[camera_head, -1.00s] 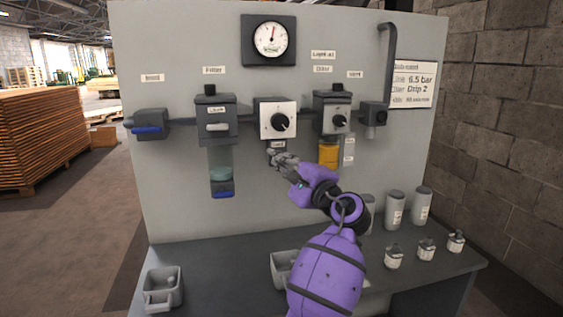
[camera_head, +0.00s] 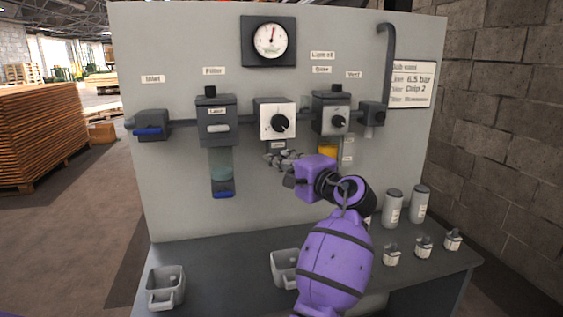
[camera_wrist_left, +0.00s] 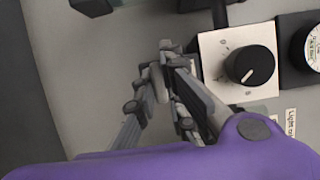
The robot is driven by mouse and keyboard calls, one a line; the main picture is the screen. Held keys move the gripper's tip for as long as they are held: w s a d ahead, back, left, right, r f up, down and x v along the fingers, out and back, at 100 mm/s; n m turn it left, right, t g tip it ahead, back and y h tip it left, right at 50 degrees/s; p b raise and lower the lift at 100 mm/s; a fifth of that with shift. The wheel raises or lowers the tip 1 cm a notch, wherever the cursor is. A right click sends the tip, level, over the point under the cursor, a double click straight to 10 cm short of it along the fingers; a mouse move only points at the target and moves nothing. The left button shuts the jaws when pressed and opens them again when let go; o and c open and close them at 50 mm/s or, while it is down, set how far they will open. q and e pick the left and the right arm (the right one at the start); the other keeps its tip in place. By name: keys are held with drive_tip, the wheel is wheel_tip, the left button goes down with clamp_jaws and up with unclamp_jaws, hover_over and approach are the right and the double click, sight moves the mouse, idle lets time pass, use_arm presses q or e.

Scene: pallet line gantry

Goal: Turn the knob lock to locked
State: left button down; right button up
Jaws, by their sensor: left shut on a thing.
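The regulator (camera_head: 290,108) has a white square face with a round black knob (camera_head: 279,123). In the left wrist view the knob (camera_wrist_left: 250,66) shows a pale pointer mark. A small labelled dark part (camera_head: 277,145) sits directly under the regulator face. My left gripper (camera_head: 270,158) is just below it, with its fingers closed together. In the left wrist view the left gripper (camera_wrist_left: 166,62) is beside the white face, not on the black knob. It is shut on the knob lock, which its fingers mostly hide. My right gripper is not in view.
A filter (camera_head: 216,122) with a hanging bowl is left of the regulator, and an oiler (camera_head: 332,115) is to its right. A pressure gauge (camera_head: 270,40) is above. Grey bins (camera_head: 165,288), canisters (camera_head: 393,208) and small bottles (camera_head: 423,248) stand on the bench.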

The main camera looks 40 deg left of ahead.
use_arm(q)
drive_tip(key=c, duration=1.8)
unclamp_jaws()
drive_tip(key=v, duration=1.2)
drive_tip(key=shift+r, duration=0.1)
